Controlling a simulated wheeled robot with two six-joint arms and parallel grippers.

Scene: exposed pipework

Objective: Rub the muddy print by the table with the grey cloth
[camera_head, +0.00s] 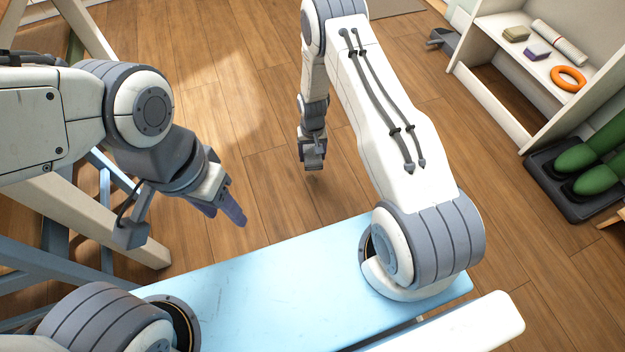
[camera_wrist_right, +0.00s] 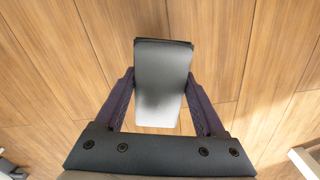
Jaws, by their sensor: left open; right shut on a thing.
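My right gripper (camera_head: 313,158) hangs low over the wooden floor, pointing down. In the right wrist view its two dark purple fingers (camera_wrist_right: 160,108) are shut on the grey cloth (camera_wrist_right: 160,85), which shows as a smooth grey slab between them. In the head view the cloth cannot be made out at the gripper. My left gripper (camera_head: 226,203) is open and empty, held out to the left over the floor. I cannot make out the muddy print in either view. Beige and blue-grey beams (camera_head: 130,240) stand at the left; I cannot tell whether they belong to the table.
A white shelf unit (camera_head: 490,105) at the right holds a tan block (camera_head: 516,34), a purple-and-white block (camera_head: 537,51), a rolled paper (camera_head: 560,42) and an orange ring (camera_head: 568,78). Green boots (camera_head: 590,158) stand on a dark tray (camera_head: 545,176). The middle floor (camera_head: 265,110) is clear.

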